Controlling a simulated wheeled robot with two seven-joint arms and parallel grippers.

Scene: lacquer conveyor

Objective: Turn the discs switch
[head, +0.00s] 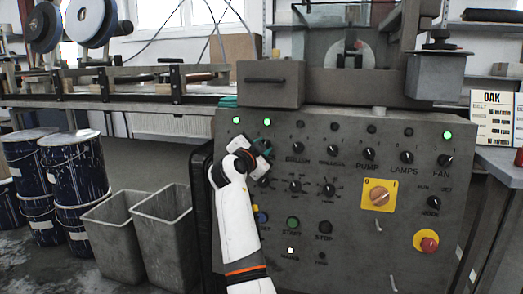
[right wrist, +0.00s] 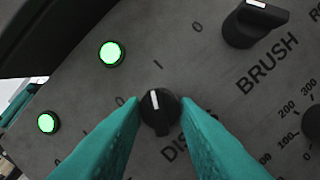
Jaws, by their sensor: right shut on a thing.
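The discs switch (right wrist: 160,112) is a round black knob with a white mark, in the right wrist view. Its label is partly hidden by a finger. The white mark points up in that view, toward the 1. The green lamp (right wrist: 112,54) above the switch is lit. My right gripper (right wrist: 160,115) is shut on the knob with one teal finger on each side. In the head view my right gripper (head: 262,150) is at the upper left of the grey control panel (head: 350,240), covering the switch there. My left gripper does not show.
The brush switch (right wrist: 250,22) is close by. The panel also carries other knobs, a yellow-backed main switch (head: 380,196) and a red stop button (head: 427,242). Grey bins (head: 165,232) and dark blue drums (head: 75,170) stand on the floor at left.

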